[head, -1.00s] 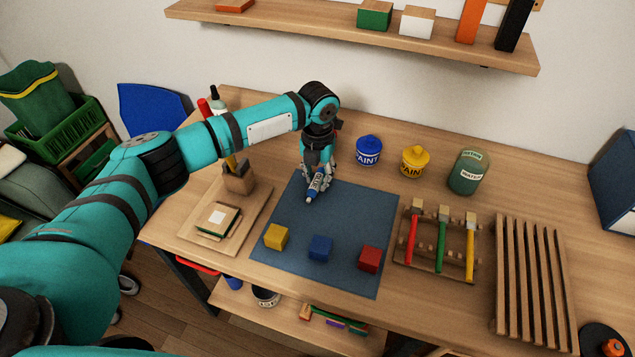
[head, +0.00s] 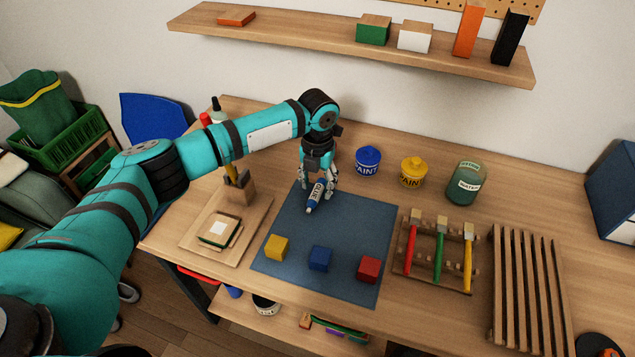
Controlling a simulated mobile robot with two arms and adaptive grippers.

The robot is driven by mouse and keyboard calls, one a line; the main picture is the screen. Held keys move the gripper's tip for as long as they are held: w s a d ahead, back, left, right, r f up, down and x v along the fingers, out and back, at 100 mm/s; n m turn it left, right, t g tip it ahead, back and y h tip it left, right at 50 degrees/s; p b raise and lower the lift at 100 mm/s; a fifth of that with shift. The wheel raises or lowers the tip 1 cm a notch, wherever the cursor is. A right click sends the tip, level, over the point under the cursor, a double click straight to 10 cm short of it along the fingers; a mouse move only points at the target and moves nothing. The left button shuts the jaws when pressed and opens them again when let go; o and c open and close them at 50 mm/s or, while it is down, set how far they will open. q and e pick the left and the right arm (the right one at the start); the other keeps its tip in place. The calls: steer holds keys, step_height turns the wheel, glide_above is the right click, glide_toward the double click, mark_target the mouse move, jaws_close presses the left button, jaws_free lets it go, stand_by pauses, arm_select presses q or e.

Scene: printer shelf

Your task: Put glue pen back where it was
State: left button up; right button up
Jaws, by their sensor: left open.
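The glue pen (head: 314,196), a small blue and white tube with a light tip, lies on the upper part of the blue mat (head: 338,223), its tip toward the front left. My left gripper (head: 317,190) points down over the pen's rear end with its fingers open on either side. Whether the fingers touch the pen cannot be told. A wooden holder (head: 239,188) stands on the wooden board at the left, partly behind my left arm. My right gripper is not in view.
Yellow (head: 276,247), blue (head: 320,258) and red (head: 369,269) cubes sit along the mat's front. Paint pots (head: 367,161) and a water jar (head: 466,184) stand behind. A brush rack (head: 437,257) and slatted rack (head: 530,290) are at the right. A shelf (head: 340,42) hangs above.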

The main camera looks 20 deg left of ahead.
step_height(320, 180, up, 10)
steer(key=p, duration=0.9)
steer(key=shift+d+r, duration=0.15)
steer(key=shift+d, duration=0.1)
